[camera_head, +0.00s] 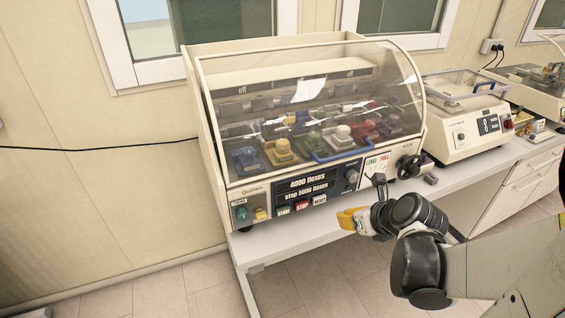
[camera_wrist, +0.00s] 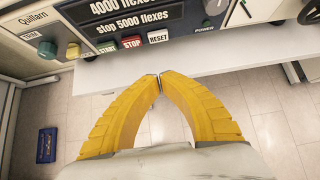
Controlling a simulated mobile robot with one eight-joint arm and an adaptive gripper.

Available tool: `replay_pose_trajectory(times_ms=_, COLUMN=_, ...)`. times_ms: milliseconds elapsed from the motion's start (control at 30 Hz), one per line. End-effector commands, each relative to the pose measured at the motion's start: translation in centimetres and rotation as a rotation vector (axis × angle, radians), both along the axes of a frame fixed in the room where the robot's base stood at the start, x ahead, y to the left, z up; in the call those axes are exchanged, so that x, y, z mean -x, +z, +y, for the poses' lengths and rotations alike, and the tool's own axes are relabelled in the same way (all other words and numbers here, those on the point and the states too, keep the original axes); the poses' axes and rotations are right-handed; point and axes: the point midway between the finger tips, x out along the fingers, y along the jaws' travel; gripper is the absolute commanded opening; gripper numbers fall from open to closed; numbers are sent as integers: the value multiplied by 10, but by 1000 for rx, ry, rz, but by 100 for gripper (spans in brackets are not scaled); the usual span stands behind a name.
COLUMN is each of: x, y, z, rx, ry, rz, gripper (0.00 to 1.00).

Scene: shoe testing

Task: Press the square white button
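The square white button, labelled RESET (camera_wrist: 158,37), is on the front panel of the flex-testing machine (camera_head: 215,120). In the head view the white button (camera_head: 320,200) is the rightmost of a row of three, beside a red STOP button (camera_wrist: 132,42) and a green START button (camera_wrist: 107,48). My gripper (camera_wrist: 158,76) has yellow fingers with their tips together and nothing between them. In the wrist view the tips are below the white button, apart from it. In the head view my gripper (camera_head: 345,219) is right of and lower than the button, in front of the machine.
A teal knob (camera_wrist: 47,48) and a yellow button (camera_wrist: 73,50) are at the panel's left. A black handwheel (camera_head: 409,167) sticks out at the machine's right. The white table edge (camera_head: 290,235) runs below. A second machine (camera_head: 460,125) stands to the right.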

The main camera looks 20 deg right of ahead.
Motion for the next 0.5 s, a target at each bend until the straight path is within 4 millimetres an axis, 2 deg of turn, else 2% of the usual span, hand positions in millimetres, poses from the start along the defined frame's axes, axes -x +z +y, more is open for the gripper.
replay_pose_trajectory(times_ms=167, x=-16, y=-19, z=1, rx=1, ry=3, rz=0, gripper=0)
replay_pose_trajectory(times_ms=500, x=-67, y=-71, z=3, rx=2, ry=4, rz=1, gripper=0)
